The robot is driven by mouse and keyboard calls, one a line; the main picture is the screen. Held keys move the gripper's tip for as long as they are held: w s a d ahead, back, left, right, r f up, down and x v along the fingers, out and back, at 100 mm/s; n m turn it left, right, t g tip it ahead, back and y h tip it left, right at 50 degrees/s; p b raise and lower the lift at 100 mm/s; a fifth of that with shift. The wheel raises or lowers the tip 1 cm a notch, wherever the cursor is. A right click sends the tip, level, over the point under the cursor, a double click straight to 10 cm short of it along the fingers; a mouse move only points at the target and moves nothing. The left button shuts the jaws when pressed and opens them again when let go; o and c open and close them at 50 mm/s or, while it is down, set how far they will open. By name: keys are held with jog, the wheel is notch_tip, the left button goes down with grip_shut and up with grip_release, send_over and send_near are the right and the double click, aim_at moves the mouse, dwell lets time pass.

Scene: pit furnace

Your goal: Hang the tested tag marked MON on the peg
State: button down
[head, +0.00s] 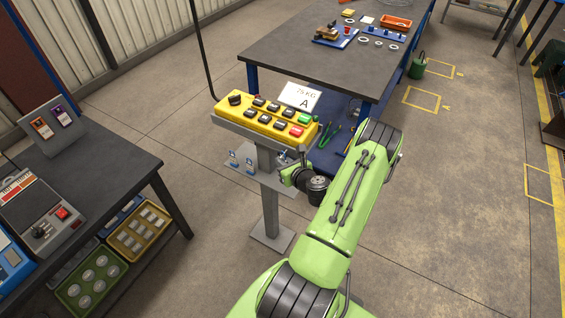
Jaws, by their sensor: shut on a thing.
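My gripper (286,166) is at the grey pedestal, just below the yellow push-button box, small and partly hidden by my wrist. It is shut on a small blue-and-white tag (282,155), of which little shows; I cannot read its marking. Two similar small blue-and-white tags, a left one (233,157) and a right one (250,165), are at the pedestal's low plate (241,170), left of my gripper. Their lettering is too small to read. I cannot clearly make out a peg or tell whether the held tag touches one.
The yellow button box (265,118) and a white "75 KG A" sign (300,96) are above my gripper. A dark workbench (290,50) stands behind. At left, a dark table (105,160) carries a board (50,140) with orange and purple cards.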

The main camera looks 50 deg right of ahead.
dwell(0.3)
jog(key=c, duration=1.1)
grip_release()
jog(key=shift+a, duration=0.1)
jog(key=shift+r, duration=0.1)
jog(key=p+v, duration=0.4)
jog(key=v, duration=1.1)
jog(key=shift+s+a, duration=0.25)
